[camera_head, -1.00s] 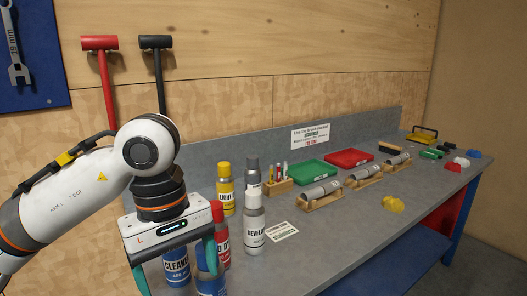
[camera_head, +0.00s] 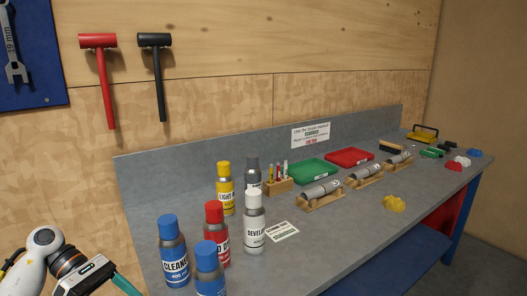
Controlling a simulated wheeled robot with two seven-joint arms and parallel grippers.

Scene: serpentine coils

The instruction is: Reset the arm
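My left arm shows at the bottom left of the head view, with its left gripper (camera_head: 122,288) low beside the bench's near left end. Only a teal-edged part of that gripper is in the picture, and its fingertips are cut off by the lower edge. I cannot tell whether it is open or shut. It is apart from the blue cleaner can (camera_head: 174,262), which stands upright on the grey bench (camera_head: 330,238). My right arm and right gripper are not in view.
A second blue can (camera_head: 209,275), a red can (camera_head: 216,238), a white developer bottle (camera_head: 254,225), a yellow can (camera_head: 225,190) and a grey can (camera_head: 253,174) stand close together. Metal cylinders on wooden cradles (camera_head: 321,199), a green tray (camera_head: 308,171) and a red tray (camera_head: 349,158) lie farther right.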

